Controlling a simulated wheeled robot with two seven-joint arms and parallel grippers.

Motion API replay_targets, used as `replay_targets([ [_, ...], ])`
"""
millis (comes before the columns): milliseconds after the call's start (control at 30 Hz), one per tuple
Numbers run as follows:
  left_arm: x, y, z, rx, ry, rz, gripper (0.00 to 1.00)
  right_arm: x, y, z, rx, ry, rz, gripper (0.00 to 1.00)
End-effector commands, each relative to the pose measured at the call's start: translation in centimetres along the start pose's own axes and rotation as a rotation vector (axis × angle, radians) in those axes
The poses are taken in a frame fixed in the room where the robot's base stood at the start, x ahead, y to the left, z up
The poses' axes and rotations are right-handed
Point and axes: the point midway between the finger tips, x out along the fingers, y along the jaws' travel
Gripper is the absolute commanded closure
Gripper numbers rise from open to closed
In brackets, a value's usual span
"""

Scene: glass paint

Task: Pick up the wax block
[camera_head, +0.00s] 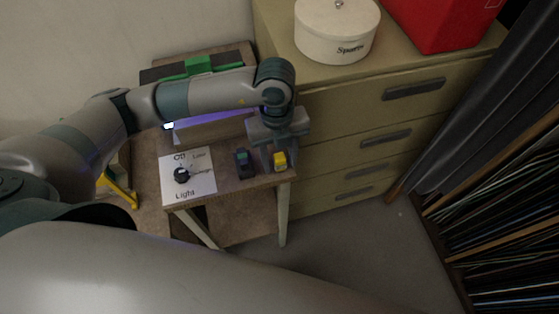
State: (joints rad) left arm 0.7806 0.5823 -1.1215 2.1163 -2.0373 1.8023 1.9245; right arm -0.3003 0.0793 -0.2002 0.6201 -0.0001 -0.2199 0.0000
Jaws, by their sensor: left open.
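A small yellow block (280,162), which looks like the wax block, sits at the front right corner of a small wooden table (225,185). My left gripper (278,152) points down over that corner, right at the block. Its jaws are open, with a finger on either side of the block as seen from above. I cannot tell whether the fingers touch it or how far down they reach. My right gripper is not in view.
A dark green-grey block (243,163) stands just left of the gripper. A white card marked "Light" with a black knob (181,175) lies further left. A drawer cabinet (340,150) stands close on the right, bearing a white "Spares" tin (335,35) and a red box (440,25).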

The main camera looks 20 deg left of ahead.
Motion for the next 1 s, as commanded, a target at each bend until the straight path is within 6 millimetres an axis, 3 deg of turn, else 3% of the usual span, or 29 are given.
replay_targets([
  [200, 0.0, 0.0, 0.0, 0.000, 0.000, 0.000, 0.56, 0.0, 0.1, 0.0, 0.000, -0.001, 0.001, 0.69],
  [400, 0.0, 0.0, 0.0, 0.000, 0.000, 0.000, 1.00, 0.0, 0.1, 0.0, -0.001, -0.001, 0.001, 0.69],
  [767, -0.3, 0.0, 0.0, 0.000, 0.000, -0.001, 1.00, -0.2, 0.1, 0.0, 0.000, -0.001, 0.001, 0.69],
  [1000, -2.1, 0.0, -0.2, 0.001, 0.000, -0.002, 1.00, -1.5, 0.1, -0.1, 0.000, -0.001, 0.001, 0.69],
])
